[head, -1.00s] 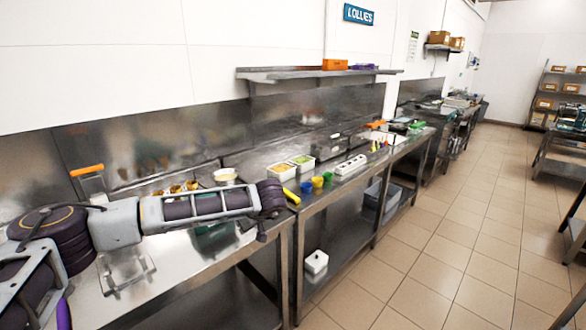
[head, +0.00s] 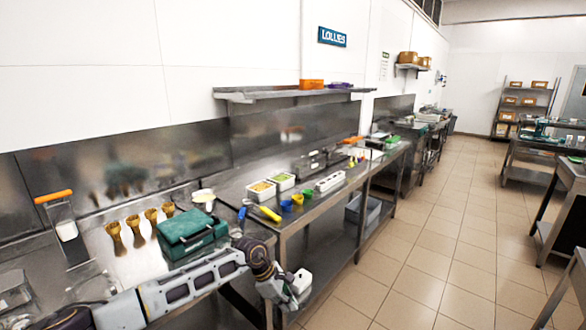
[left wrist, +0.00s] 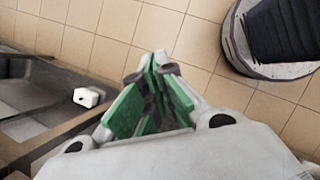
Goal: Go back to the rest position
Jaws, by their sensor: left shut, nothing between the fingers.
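My left gripper (head: 296,296) hangs low at the front edge of the steel counter, in front of the lower shelf. The left wrist view shows its green-padded fingers (left wrist: 154,75) together with nothing between them, above the tiled floor. My left arm comes in from the bottom left of the head view, across the front of the counter. My right gripper is in neither view.
The counter holds a green case (head: 192,237), several gold cups (head: 134,230), a yellow-handled tool (head: 265,212) and two food containers (head: 262,190). Open tiled floor (head: 430,250) lies to the right.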

